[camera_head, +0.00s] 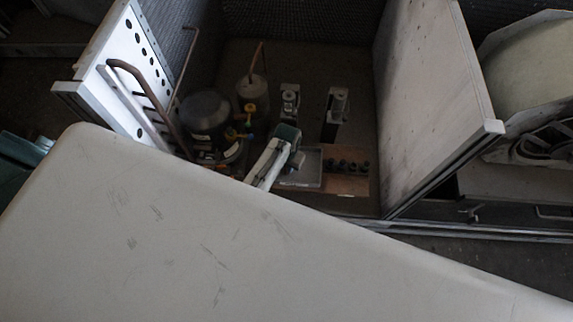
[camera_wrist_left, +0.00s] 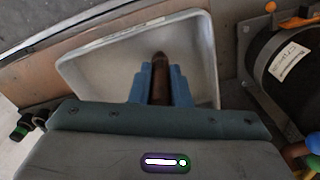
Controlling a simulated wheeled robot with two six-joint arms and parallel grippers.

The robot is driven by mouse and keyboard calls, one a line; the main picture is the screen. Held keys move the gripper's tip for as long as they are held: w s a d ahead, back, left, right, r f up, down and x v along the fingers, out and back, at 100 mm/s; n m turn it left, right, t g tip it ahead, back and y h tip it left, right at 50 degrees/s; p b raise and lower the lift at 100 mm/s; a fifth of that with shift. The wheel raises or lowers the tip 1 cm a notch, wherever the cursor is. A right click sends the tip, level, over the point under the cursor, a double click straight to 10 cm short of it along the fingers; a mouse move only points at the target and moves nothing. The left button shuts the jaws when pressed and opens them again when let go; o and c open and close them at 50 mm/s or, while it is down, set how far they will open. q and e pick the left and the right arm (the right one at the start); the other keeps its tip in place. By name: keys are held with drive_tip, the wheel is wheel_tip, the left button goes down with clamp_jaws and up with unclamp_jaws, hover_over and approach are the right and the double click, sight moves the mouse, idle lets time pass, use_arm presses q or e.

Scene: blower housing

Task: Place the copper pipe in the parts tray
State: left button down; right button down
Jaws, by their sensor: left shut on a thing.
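The copper pipe (camera_wrist_left: 161,84) is a short brown piece, seen nearly end-on in the left wrist view. The blue fingers of my left gripper (camera_wrist_left: 161,78) are shut on it from both sides. The pale rectangular parts tray (camera_wrist_left: 203,45) lies behind and below the fingers, and the pipe overlaps its inside in the picture. Whether the pipe touches the tray floor I cannot tell. In the head view my left gripper (camera_head: 295,158) is at the left side of the parts tray (camera_head: 311,166); the held pipe is too small to make out there. My right gripper is not in view.
A brown board with several black fittings (camera_head: 346,166) sits right of the tray. Two small metal devices (camera_head: 289,98) (camera_head: 337,103) stand behind. A dark cylinder (camera_head: 203,112) and a grey cylinder (camera_head: 252,89) stand left. A pale panel (camera_head: 430,95) closes the right side.

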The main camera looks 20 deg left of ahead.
use_arm(q)
drive_tip(key=c, duration=1.5)
unclamp_jaws()
drive_tip(key=shift+o, duration=0.7)
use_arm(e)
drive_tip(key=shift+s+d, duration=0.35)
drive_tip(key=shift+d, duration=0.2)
use_arm(q)
drive_tip(key=shift+r, duration=0.35)
wheel_tip(320, 180, up, 10)
drive_tip(key=shift+r+p, duration=0.25)
drive_tip(key=shift+p, duration=0.25)
drive_tip(key=shift+r, duration=0.55)
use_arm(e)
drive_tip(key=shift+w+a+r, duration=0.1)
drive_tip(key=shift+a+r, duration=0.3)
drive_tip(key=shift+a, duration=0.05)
